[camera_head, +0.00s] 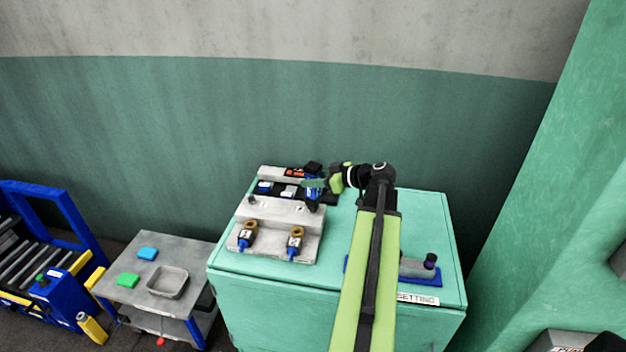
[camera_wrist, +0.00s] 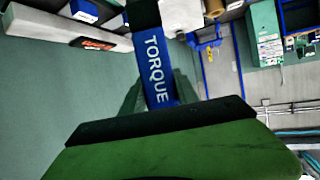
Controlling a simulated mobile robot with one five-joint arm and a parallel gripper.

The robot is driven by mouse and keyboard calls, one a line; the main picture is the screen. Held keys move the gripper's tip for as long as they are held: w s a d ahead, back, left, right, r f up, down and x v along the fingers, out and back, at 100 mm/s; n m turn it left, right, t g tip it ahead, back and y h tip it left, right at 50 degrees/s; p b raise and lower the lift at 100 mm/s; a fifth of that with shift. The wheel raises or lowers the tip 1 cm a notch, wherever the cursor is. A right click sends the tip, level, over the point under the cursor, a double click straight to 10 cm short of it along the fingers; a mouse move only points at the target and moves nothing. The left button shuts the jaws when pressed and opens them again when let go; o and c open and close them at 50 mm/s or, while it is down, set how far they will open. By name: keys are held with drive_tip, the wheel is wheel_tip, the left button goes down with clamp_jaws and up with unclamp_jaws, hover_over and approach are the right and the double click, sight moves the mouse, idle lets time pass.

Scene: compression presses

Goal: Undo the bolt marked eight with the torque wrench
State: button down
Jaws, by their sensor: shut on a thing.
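My gripper (camera_head: 326,184) is at the back of the fixture on the green cabinet. It is shut on the torque wrench, whose blue body (camera_head: 312,186) stands between the fingers. In the wrist view the blue handle reads "TORQUE" (camera_wrist: 156,70); its far end runs out at the top of the picture, so its tip is hidden. The grey metal fixture (camera_head: 283,210) has two brass-and-blue fittings (camera_head: 248,232) (camera_head: 295,240) at its front. No number eight can be read, so I cannot tell which part is the marked bolt.
The green cabinet (camera_head: 250,282) has a "SETTING" label (camera_head: 418,299) on its front right. A fitting with a dark knob (camera_head: 430,260) stands near there, partly behind my arm. A grey cart (camera_head: 200,262) with a tray (camera_head: 167,283) stands left. A green wall rises right.

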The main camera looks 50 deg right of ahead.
sight(311, 165)
drive_tip(key=shift+f+b, duration=0.65)
drive_tip(key=shift+b, duration=0.05)
idle(0.7)
drive_tip(key=shift+r+p, duration=0.3)
drive_tip(key=shift+p, duration=0.05)
idle(2.1)
drive_tip(key=shift+r, duration=0.15)
drive_tip(key=shift+r+p, duration=3)
drive_tip(key=shift+p, duration=0.15)
